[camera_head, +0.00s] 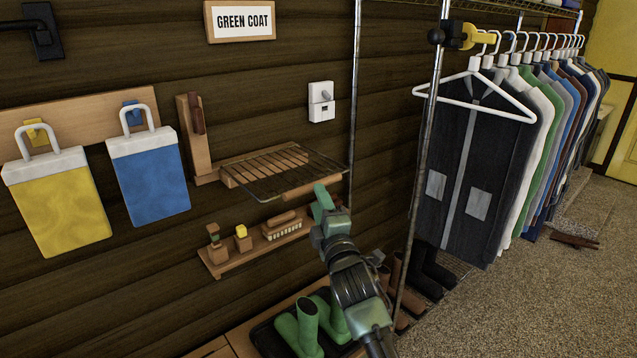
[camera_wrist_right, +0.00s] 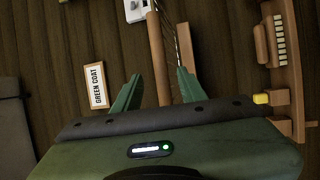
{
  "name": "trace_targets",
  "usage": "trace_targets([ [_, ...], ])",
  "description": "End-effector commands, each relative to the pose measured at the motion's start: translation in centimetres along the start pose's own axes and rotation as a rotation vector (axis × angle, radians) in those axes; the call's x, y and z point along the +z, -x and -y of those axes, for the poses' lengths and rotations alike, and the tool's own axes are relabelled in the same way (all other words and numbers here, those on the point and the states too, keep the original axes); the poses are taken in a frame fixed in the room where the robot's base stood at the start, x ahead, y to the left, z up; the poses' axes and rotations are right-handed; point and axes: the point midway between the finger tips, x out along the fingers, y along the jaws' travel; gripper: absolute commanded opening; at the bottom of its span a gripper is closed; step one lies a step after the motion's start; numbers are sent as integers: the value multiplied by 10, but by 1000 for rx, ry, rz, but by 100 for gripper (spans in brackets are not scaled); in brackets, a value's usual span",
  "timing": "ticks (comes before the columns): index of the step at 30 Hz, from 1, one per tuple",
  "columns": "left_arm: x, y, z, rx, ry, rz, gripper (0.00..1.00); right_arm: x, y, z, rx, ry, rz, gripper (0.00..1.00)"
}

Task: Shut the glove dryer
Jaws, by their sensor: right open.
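The glove dryer (camera_head: 240,174) is a slatted wooden wall rack with a wire mesh frame (camera_head: 300,163) folded out from the wall, roughly level. A wooden bar (camera_head: 298,191) runs along the frame's outer edge. My right gripper (camera_head: 322,196) is at this bar, near its right half. In the right wrist view the open fingers (camera_wrist_right: 157,88) stand either side of a long wooden bar (camera_wrist_right: 159,55), with gaps on both sides; whether they touch it is unclear. My left gripper is in neither view.
A small shelf (camera_head: 222,266) with a brush (camera_head: 282,230) hangs below the dryer. Green boots (camera_head: 297,330) stand on a tray beneath. Yellow (camera_head: 60,205) and blue (camera_head: 150,175) bags hang left. A metal post (camera_head: 425,150) and hanging coats (camera_head: 470,170) stand right.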

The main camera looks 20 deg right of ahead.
Motion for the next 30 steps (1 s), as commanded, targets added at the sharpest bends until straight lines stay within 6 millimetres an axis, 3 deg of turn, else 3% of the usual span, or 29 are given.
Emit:
trace_targets([
  [6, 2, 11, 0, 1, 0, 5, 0, 0, -36, -3, 0, -4, 0, 41],
  [12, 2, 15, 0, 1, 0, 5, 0, 0, -56, -1, -2, -4, 0, 41],
  [24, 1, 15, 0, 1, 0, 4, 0, 0, -62, 1, -2, -4, -1, 41],
  [28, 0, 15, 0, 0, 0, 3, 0, 0, -62, 1, -2, -4, 0, 5],
  [30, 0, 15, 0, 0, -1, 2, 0, 0, -62, 1, -2, -4, -1, 0],
])
